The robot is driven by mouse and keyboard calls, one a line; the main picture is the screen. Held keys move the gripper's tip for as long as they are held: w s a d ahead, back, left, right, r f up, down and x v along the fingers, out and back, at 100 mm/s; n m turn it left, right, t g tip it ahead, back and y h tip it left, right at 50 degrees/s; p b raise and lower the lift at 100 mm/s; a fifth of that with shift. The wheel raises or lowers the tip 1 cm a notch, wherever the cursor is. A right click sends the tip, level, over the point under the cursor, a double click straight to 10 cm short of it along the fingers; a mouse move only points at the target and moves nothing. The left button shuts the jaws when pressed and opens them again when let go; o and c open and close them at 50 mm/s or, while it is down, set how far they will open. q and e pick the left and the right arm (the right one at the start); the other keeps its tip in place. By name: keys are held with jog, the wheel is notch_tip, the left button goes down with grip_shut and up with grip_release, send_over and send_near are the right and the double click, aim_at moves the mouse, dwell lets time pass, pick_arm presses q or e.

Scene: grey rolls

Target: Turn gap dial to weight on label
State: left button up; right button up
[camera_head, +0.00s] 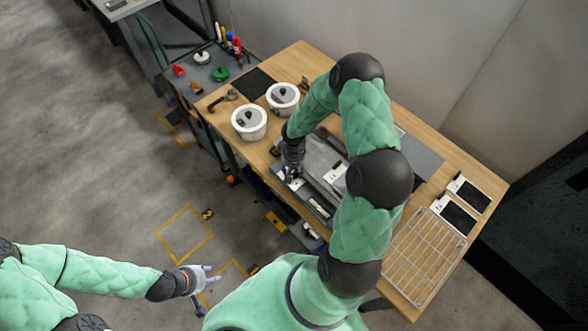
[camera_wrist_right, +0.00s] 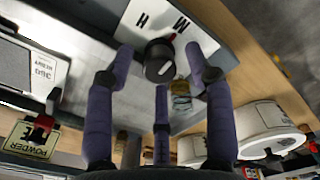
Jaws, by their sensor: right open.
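The black gap dial (camera_wrist_right: 160,62) with a white mark shows in the right wrist view, on a pale plate (camera_wrist_right: 205,38) with dark letters. A small red pointer is beside it. My right gripper (camera_wrist_right: 160,76) is open, its three fingers spread around the dial, apparently without gripping it. In the head view my right gripper (camera_head: 291,172) is over the near left end of the grey roller machine (camera_head: 320,157); the dial is hidden there. A white printed label (camera_wrist_right: 46,70) lies at the left, its text upside down and too small to read surely. My left gripper (camera_head: 203,275) is open and empty over the floor.
Two white pots (camera_head: 249,122) (camera_head: 283,97) stand left of the machine. A wire rack (camera_head: 424,256) and two dark-screened devices (camera_head: 457,217) (camera_head: 468,193) are at the right. A yellow POWDER sign (camera_wrist_right: 32,140) is near the machine. My right arm hides much of the table's middle.

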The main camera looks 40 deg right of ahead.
grip_shut()
jog(key=shift+f+n, duration=0.1)
jog(key=shift+n, duration=0.3)
jog(key=shift+n+b, duration=0.45)
jog(key=shift+n, duration=0.55)
jog(key=n, duration=0.2)
jog(key=shift+n, duration=0.3)
jog(key=n, duration=0.2)
jog(key=shift+n, duration=2.2)
